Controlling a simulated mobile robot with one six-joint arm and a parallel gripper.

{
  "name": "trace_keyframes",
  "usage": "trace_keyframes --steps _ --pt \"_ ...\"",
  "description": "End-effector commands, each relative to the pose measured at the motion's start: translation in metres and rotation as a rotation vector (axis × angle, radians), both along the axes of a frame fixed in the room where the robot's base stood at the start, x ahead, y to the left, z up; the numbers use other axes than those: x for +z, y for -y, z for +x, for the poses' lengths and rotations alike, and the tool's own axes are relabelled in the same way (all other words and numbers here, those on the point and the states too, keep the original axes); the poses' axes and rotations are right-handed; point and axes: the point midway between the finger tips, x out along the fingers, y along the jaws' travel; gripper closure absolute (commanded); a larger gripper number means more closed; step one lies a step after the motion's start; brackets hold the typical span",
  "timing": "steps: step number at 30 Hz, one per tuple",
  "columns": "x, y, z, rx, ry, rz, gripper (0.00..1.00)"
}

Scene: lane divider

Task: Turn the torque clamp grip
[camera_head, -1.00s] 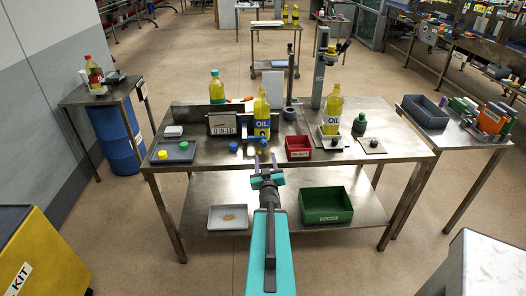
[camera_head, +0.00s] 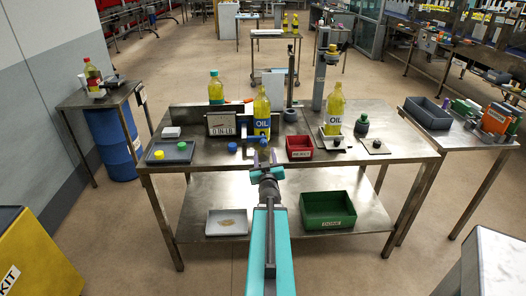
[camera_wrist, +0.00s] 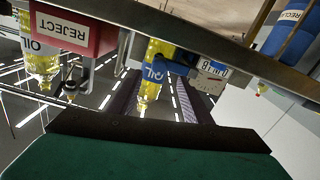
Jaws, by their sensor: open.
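A yellow oil bottle (camera_head: 262,105) stands upright near the middle of the workbench, beside a display box (camera_head: 220,124) with a digital readout. A blue part (camera_head: 263,143), perhaps the torque clamp grip, shows low in front of the bottle. In the wrist view a blue band or grip (camera_wrist: 166,67) crosses the bottle (camera_wrist: 151,88). My gripper (camera_head: 263,158) is at the bench's front edge, just in front of the bottle. Its fingers (camera_wrist: 157,103) are apart, with the bottle seen between them and nothing held. Whether they touch the blue part I cannot tell.
A red reject bin (camera_head: 299,154) is right of the bottle; a grey tray (camera_head: 171,158) with caps is left. Another oil bottle (camera_head: 334,112) stands on a fixture at right. A green bin (camera_head: 327,224) and white tray (camera_head: 227,232) are on the lower shelf.

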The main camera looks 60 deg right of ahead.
Motion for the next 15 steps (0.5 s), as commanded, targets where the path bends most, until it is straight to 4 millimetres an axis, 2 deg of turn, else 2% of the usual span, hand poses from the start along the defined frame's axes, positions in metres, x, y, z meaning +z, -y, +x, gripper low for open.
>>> trace_keyframes --steps 15 --pt "-0.0024 0.0080 0.0054 -0.002 0.001 -0.002 0.55"
